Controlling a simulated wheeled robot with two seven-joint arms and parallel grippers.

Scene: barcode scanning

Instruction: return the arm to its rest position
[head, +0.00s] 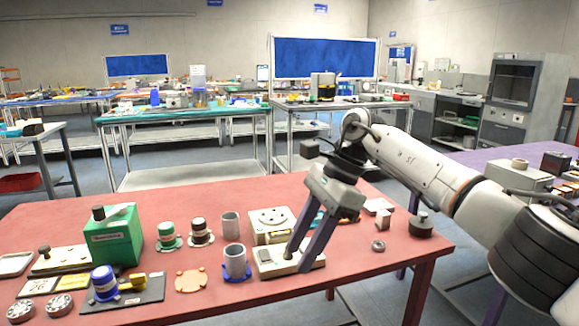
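My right arm (415,165) comes in from the right and bends down over the red table (372,296). My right gripper (298,259) points down, its two dark fingers apart with nothing visible between them. Its fingertips are over or just in front of a pale flat box (268,261) near the table's middle; I cannot tell whether they touch it. My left arm and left gripper are not in view.
A green box (113,238) stands at the left. Two grey cylinders (235,262) (230,225) stand left of the gripper. A dark weight (421,225) and a small ring (378,246) lie to the right. The table's front right is clear.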

